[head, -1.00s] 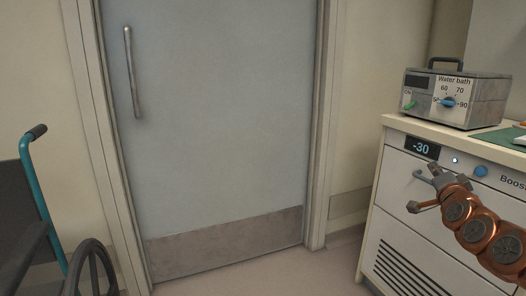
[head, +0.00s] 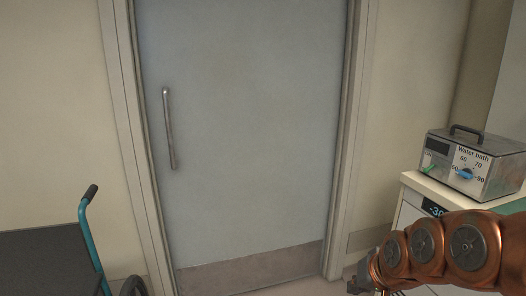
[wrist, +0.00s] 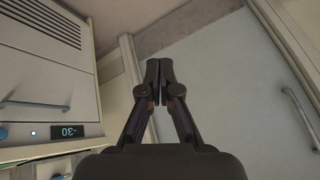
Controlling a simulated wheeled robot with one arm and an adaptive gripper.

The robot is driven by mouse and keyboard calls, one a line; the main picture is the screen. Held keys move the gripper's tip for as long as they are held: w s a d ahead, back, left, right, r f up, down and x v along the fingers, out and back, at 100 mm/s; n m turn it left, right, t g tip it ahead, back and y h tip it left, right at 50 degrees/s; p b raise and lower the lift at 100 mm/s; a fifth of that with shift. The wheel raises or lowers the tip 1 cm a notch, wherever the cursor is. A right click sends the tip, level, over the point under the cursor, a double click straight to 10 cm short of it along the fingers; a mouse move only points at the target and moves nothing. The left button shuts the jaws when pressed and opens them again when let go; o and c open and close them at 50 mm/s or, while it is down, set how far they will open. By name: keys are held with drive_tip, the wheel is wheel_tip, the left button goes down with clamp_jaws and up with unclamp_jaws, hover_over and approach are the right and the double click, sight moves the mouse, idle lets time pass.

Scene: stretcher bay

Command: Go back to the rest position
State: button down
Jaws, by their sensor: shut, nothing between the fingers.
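My gripper (wrist: 159,85) shows in the middle of the wrist view, its dark fingers closed together and empty. In the head view my copper-coloured arm reaches in from the right edge, and the gripper (head: 360,281) is at the bottom, partly cut off, left of the white cabinet. In the wrist view the gripper points toward the grey door (wrist: 225,75) and its frame, with the cabinet (wrist: 45,85) to the left. I see no contact with anything.
A water bath (head: 472,163) stands on the cabinet (head: 412,211) at the right. A wheelchair (head: 50,262) is at the lower left. The closed door (head: 250,130) has a long handle (head: 169,130). A little floor shows before the door.

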drive_tip(key=s+r+g+p, duration=0.2)
drive_tip(key=s+r+p, duration=0.1)
drive_tip(key=s, duration=0.5)
drive_tip(key=s+a+r+n+g+h+p, duration=0.1)
drive_tip(key=s+r+g+p, duration=0.2)
drive_tip(key=s, duration=0.5)
drive_tip(key=s+r+n+g+p, duration=0.1)
drive_tip(key=s+r+g+p, duration=0.1)
drive_tip(key=s+r+p, duration=0.2)
drive_tip(key=s+p, duration=0.2)
drive_tip(key=s, duration=0.2)
drive_tip(key=shift+s+a+r+g+h+p, duration=0.2)
drive_tip(key=shift+s+a+g+h+p, duration=0.1)
drive_tip(key=shift+s+a+g+h, duration=0.1)
